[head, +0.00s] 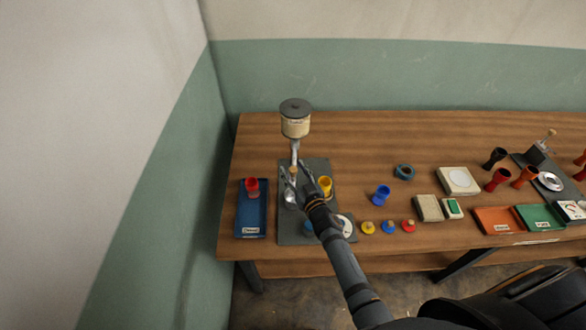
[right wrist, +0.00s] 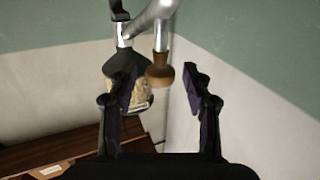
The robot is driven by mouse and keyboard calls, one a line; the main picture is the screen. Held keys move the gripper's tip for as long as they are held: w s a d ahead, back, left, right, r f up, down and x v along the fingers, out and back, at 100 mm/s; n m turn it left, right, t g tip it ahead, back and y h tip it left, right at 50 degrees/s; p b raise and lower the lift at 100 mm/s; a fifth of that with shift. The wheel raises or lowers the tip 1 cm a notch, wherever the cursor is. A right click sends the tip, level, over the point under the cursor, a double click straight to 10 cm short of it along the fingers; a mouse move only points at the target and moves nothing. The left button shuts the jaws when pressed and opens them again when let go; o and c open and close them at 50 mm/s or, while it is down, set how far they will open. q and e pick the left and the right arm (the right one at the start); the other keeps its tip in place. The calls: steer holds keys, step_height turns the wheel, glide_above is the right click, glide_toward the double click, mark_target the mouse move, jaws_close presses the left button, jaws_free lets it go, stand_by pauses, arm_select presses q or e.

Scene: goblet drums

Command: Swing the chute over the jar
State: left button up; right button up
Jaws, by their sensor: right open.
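A cream hopper with a dark lid (head: 295,122) stands over a grey base plate (head: 296,238) at the left of the table. A silver chute (head: 294,152) hangs below it. In the right wrist view, the chute (right wrist: 150,17) crosses the top, and a wooden knob (right wrist: 160,74) hangs from it on a short metal stem. My right gripper (head: 291,182) is at the chute's lower end. It also shows in the right wrist view (right wrist: 161,88), open, with the knob beyond and between its fingers; I see no contact. I cannot make out which thing is the jar. My left gripper is not in view.
A yellow goblet drum (head: 325,185) stands right of my gripper. A blue tray (head: 251,220) with a red drum (head: 252,187) lies at the left. A blue drum (head: 382,194), small coloured pieces, and orange (head: 494,220) and green (head: 538,217) trays lie farther right.

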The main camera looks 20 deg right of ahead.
steer(key=shift+w, duration=0.4)
jaws_close()
